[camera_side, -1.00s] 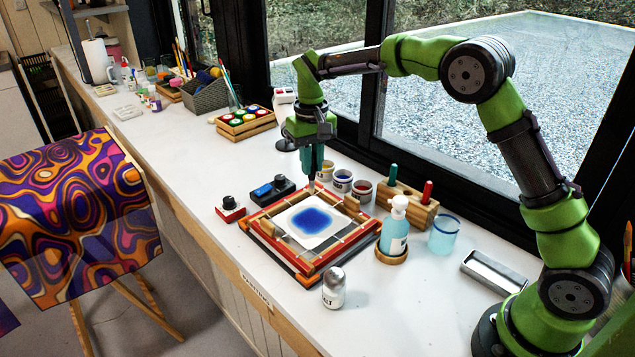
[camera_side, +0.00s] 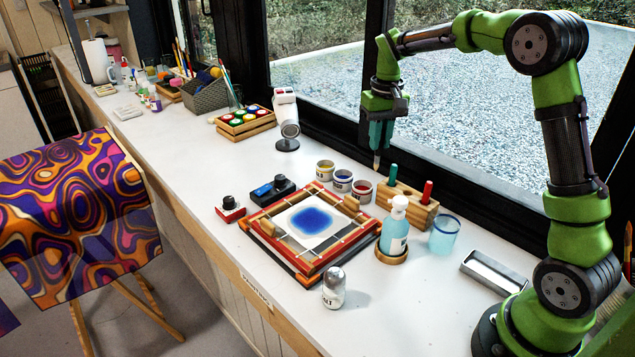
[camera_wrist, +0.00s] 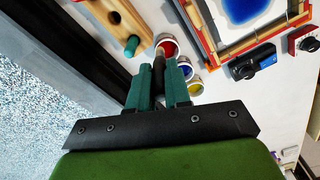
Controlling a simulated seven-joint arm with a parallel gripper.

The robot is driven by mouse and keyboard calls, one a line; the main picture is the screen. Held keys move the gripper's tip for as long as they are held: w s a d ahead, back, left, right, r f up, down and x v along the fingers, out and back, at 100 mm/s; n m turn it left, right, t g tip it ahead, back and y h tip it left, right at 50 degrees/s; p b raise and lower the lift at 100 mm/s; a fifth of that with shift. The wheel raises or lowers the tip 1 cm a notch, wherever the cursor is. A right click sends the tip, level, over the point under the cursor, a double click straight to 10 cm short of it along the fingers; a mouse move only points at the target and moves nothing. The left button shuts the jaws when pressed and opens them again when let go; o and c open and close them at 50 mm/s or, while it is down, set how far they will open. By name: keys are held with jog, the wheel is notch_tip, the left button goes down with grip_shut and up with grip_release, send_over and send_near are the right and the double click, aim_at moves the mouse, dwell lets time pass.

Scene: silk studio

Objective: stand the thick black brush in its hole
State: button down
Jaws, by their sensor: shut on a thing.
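My gripper (camera_side: 379,143) is shut on the thick black brush (camera_side: 376,159), which hangs roughly upright with its pale tip down. The wrist view shows the dark brush (camera_wrist: 159,64) between the two teal fingers. The wooden brush block (camera_side: 421,213) stands on the counter, with a green brush (camera_side: 393,174) and a red brush (camera_side: 427,191) upright in it. An empty-looking dark hole (camera_wrist: 114,17) shows in the block in the wrist view.
The paint jars (camera_side: 343,181) stand just left of the block. A silk frame (camera_side: 287,262), a blue bottle (camera_side: 394,238) and a glass (camera_side: 444,235) are in front of it. The window (camera_side: 450,110) rises close behind.

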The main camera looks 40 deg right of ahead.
jog(key=s+d+f+n, duration=0.2)
jog(key=s+d+f, duration=0.2)
jog(key=s+f, duration=0.2)
jog(key=shift+s+d, duration=0.25)
jog(key=shift+s, duration=0.25)
jog(key=shift+f, duration=0.3)
dwell(1.0)
jog(key=shift+f, duration=0.35)
jog(key=shift+f, duration=0.4)
jog(key=shift+f, duration=0.85)
jog(key=shift+f, duration=0.35)
dwell(0.5)
